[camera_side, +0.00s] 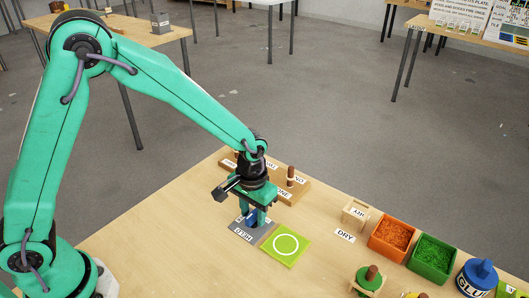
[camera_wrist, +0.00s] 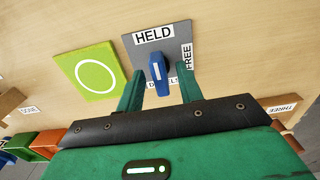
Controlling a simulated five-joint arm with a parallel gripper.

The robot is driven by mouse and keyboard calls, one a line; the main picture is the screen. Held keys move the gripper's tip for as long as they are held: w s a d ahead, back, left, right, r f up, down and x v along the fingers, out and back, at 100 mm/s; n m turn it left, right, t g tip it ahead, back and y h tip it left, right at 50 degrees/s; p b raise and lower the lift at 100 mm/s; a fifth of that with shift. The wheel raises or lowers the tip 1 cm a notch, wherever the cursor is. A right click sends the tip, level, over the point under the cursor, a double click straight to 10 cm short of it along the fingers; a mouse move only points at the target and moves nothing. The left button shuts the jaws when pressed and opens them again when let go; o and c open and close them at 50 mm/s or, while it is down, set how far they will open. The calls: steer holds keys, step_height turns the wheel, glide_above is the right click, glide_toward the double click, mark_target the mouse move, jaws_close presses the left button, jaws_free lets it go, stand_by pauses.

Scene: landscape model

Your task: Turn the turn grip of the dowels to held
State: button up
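The blue turn grip (camera_wrist: 158,70) stands on a grey plate (camera_wrist: 178,37) with HELD and FREE labels and a third label partly hidden by the grip. In the wrist view, the long shape of the grip lies roughly in line with the HELD label, and FREE is to its right. My gripper (camera_wrist: 161,88) is open, with one green finger on each side of the grip and gaps visible between. In the side view my gripper (camera_side: 255,214) points down over the plate (camera_side: 248,237), hiding most of the blue grip (camera_side: 251,221).
A green card with a white circle (camera_side: 287,244) lies beside the plate. Behind my gripper is a wooden rack (camera_side: 300,190) with upright dowels and labels. To the right stand an orange bin (camera_side: 391,239), a green bin (camera_side: 433,259), a DRY label, a small wooden block and a blue glue pot (camera_side: 477,277).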

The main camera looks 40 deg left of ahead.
mark_target(253, 213)
steer(key=shift+r, duration=3.9)
steer(key=shift+s+a+r, duration=0.15)
steer(key=shift+a+r, duration=0.2)
steer(key=shift+r, duration=0.2)
steer(key=s+a+r+t, duration=0.5)
steer(key=s+a+r, duration=0.8)
steer(key=s, duration=0.4)
steer(key=shift+s+a+r+t, duration=0.15)
steer(key=shift+a+r+t, duration=0.15)
steer(key=shift+a, duration=0.35)
